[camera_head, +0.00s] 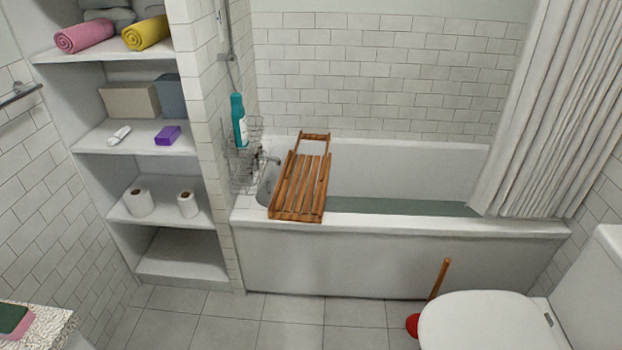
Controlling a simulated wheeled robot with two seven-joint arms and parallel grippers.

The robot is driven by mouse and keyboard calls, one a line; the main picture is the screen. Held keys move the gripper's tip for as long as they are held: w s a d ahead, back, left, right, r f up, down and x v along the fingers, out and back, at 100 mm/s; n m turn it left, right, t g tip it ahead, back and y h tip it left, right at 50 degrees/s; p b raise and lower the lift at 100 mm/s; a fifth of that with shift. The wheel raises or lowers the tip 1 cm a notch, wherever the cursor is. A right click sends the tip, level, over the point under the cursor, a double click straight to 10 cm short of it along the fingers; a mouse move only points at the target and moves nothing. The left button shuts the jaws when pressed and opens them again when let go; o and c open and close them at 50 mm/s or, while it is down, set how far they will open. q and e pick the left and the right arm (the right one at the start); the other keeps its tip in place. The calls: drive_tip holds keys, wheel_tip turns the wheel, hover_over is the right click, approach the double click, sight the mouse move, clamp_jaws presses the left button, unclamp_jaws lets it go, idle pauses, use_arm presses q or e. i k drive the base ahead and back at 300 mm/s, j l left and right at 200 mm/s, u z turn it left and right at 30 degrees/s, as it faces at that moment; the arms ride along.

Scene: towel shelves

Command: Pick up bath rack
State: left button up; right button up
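The bath rack (301,187) is a slatted brown wooden rack in the head view. It lies across the left end of the white bathtub (400,229), from the front rim towards the back rim. Its near end rests on the front rim, and a narrower frame forms its far end. Neither of my grippers is in view, and nothing is touching the rack from my side.
Shelves (140,211) on the left hold rolled towels, boxes and toilet rolls. A wire caddy (243,160) with a teal bottle (238,120) hangs beside the rack. A curtain (550,110) covers the tub's right end. A toilet (485,322) and plunger (438,280) stand front right.

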sight(276, 204)
drive_tip(key=i+j+z, duration=0.1)
drive_tip(key=i, duration=0.35)
drive_tip(key=i+j+z, duration=0.1)
drive_tip(key=i, duration=0.4)
drive_tip(key=i+j+z, duration=0.1)
drive_tip(key=i+j, duration=0.15)
drive_tip(key=i, duration=0.2)
drive_tip(key=i+j+z, duration=0.1)
drive_tip(key=i, duration=0.35)
drive_tip(key=j, duration=0.1)
